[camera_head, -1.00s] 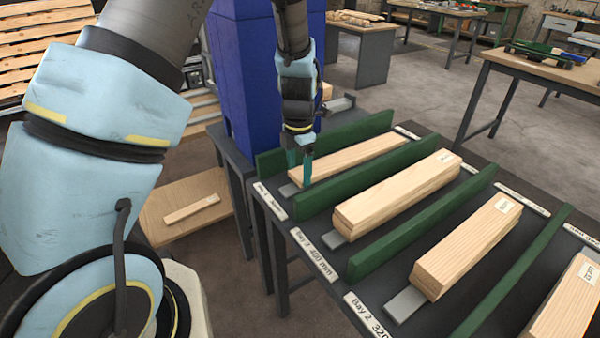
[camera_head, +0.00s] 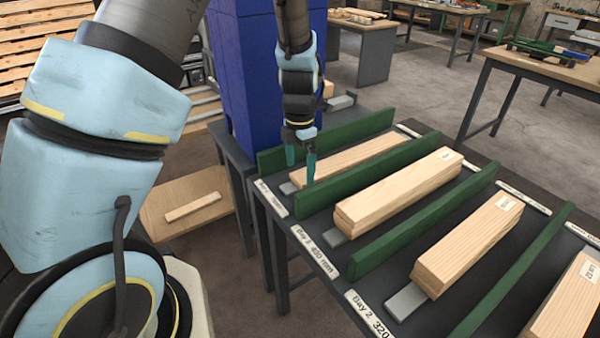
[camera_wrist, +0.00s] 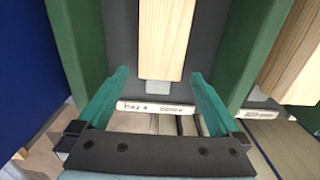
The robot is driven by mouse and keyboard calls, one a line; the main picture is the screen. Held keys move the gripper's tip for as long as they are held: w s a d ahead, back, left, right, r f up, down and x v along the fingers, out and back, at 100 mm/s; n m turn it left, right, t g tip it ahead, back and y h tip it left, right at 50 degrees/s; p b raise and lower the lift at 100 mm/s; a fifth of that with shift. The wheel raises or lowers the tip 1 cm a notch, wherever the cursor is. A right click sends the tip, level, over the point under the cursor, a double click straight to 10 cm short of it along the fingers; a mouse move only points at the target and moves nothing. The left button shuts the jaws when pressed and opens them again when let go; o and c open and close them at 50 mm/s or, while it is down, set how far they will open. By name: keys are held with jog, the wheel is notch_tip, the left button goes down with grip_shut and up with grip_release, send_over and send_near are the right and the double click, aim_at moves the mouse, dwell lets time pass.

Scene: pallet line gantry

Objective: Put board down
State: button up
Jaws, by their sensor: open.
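A pale wooden board (camera_head: 352,160) lies in the far-left bay between two green dividers. In the wrist view the board (camera_wrist: 166,38) lies lengthwise beyond the fingertips, above the bay's label strip (camera_wrist: 156,108). My gripper (camera_head: 300,165) is over the near end of that bay, with its two teal fingers spread. In the wrist view my gripper (camera_wrist: 158,75) is open and empty, its fingers apart on either side of the board's line and not touching it. The label reads "Bay 4", with the rest hard to read.
Green dividers (camera_head: 425,225) separate the bays on the dark table. Neighbouring bays hold stacks of boards (camera_head: 400,190) and (camera_head: 468,248). A blue column (camera_head: 265,80) stands close to the left. A single board (camera_head: 193,207) lies on a low wooden surface (camera_head: 160,225).

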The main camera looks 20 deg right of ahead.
notch_tip(320, 180, up, 10)
jog(key=b, duration=0.1)
jog(key=s+a+m, duration=0.2)
jog(key=a+m, duration=0.8)
jog(key=a, duration=0.5)
jog(key=s+a+m+t, duration=0.1)
jog(key=s+a+m, duration=0.1)
jog(key=a+m, duration=0.9)
jog(key=a, duration=0.4)
jog(key=shift+r+t, duration=0.3)
jog(key=shift+r, duration=0.1)
jog(key=shift+a, duration=0.1)
